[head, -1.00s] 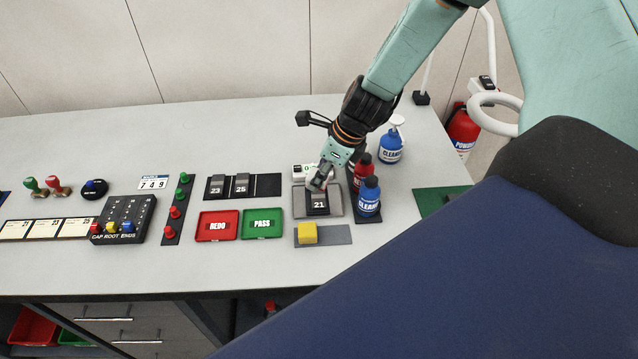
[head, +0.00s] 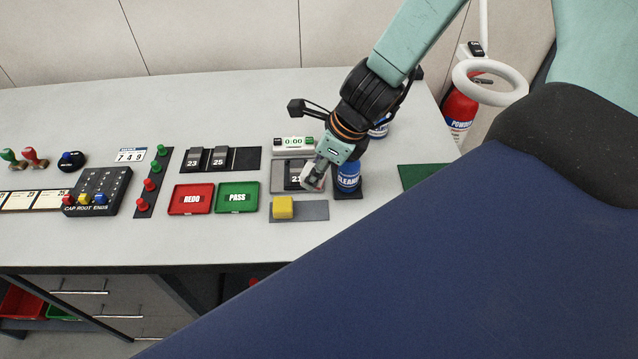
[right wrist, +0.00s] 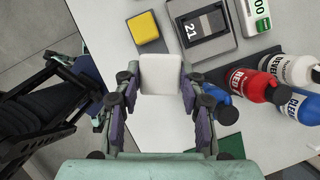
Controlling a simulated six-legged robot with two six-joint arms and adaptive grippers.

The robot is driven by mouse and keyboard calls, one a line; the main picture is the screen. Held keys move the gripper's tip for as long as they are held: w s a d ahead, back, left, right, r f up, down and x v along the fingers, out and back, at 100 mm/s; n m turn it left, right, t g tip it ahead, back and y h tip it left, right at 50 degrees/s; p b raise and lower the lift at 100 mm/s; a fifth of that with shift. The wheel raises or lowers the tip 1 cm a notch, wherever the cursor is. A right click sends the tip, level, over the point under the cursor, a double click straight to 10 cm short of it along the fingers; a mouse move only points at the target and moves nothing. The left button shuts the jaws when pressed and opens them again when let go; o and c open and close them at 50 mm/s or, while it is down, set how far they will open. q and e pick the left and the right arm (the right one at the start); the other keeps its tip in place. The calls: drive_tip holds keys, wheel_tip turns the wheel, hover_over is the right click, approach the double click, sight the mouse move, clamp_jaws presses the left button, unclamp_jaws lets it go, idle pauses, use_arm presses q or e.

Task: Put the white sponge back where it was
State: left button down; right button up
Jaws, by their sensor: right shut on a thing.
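My right gripper (head: 313,180) is shut on the white sponge (right wrist: 161,74). In the right wrist view the sponge sits between the two fingers. In the head view the gripper is over the right front part of the grey plate (head: 281,180) that holds block 21 (right wrist: 202,26). The grey sponge strip (head: 312,211) lies just in front of that plate. A yellow sponge (head: 283,207) sits on the strip's left end, and its right part shows bare. In the right wrist view the held sponge hides part of the strip. My left gripper is not in view.
A blue cleaner bottle (head: 348,176) stands close right of my gripper. Red (right wrist: 254,84) and white (right wrist: 290,68) bottles stand beside it. A timer (head: 293,143) stands behind the plate. REDO (head: 191,199) and PASS (head: 238,197) trays lie to the left. Front table space is clear.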

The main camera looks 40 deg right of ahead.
drive_tip(key=shift+s+f+b, duration=0.15)
drive_tip(key=shift+f+b, duration=0.2)
drive_tip(key=shift+f, duration=0.1)
drive_tip(key=b, duration=0.5)
hover_over(310, 208)
drive_tip(key=s, duration=0.1)
drive_tip(key=f, duration=0.5)
drive_tip(key=shift+s+d+f, duration=0.1)
drive_tip(key=shift+d+f, duration=0.15)
drive_tip(key=shift+d, duration=0.15)
drive_tip(key=shift+s+f+b, duration=0.2)
drive_tip(key=shift+f+b, duration=0.1)
drive_tip(key=shift+b, duration=0.05)
drive_tip(key=shift+f+b, duration=0.35)
wheel_tip(310, 208, down, 3)
drive_tip(key=shift+w+r+b, duration=0.15)
drive_tip(key=shift+r+b, duration=0.05)
drive_tip(key=shift+b, duration=0.9)
drive_tip(key=shift+r, duration=0.1)
drive_tip(key=shift+s, duration=0.2)
